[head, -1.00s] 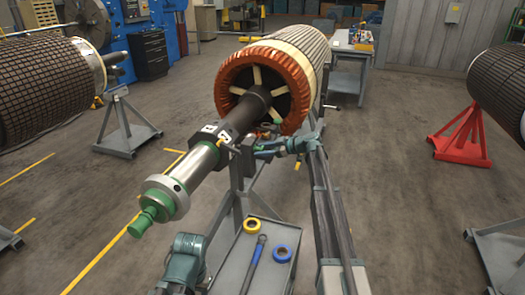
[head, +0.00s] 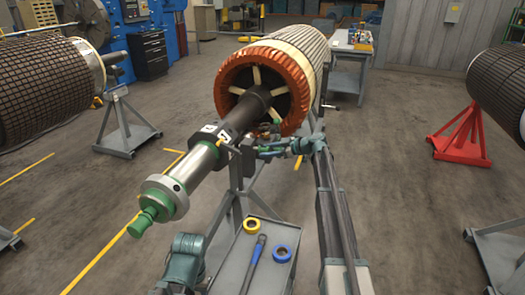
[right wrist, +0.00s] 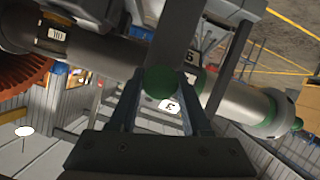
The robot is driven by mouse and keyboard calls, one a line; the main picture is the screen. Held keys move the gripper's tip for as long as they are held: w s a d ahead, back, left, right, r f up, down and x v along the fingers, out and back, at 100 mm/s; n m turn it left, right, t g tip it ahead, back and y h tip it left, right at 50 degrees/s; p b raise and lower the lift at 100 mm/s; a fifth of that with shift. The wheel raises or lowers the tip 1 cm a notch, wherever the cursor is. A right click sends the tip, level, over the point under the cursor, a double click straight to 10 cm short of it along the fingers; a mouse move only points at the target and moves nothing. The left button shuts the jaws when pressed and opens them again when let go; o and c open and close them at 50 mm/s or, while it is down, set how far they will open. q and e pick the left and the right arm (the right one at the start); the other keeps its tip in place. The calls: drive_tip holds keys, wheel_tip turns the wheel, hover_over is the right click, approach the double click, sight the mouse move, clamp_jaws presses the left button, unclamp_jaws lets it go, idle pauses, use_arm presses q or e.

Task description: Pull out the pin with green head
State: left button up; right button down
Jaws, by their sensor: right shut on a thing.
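The rotor (head: 290,62) rests on a grey stand, with its shaft (head: 207,157) pointing toward me and to the left. My right gripper (head: 264,152) is beside the dark support block on the right of the shaft. In the right wrist view, the round green head of the pin (right wrist: 160,80) sits between the two fingers of this gripper (right wrist: 160,92), which are shut on it. The pin's shank is hidden there, so I cannot tell how deep it sits. My left arm shows at the bottom of the head view, but its gripper is not seen.
A grey cart (head: 231,246) below the shaft carries a yellow tape roll (head: 252,226), a blue tape roll (head: 282,253) and a dark tool. A red stand (head: 463,140) holds another rotor at right. Open floor lies between the stands.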

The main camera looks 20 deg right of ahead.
drive_tip(key=shift+s+d, duration=0.35)
drive_tip(key=shift+d, duration=0.15)
drive_tip(key=shift+c, duration=1.8)
unclamp_jaws()
drive_tip(key=shift+d, duration=0.1)
drive_tip(key=shift+s, duration=0.1)
drive_tip(key=p+v, duration=0.5)
drive_tip(key=v, duration=0.8)
drive_tip(key=shift+s+d, duration=0.2)
drive_tip(key=shift+d, duration=0.1)
drive_tip(key=shift+r, duration=0.1)
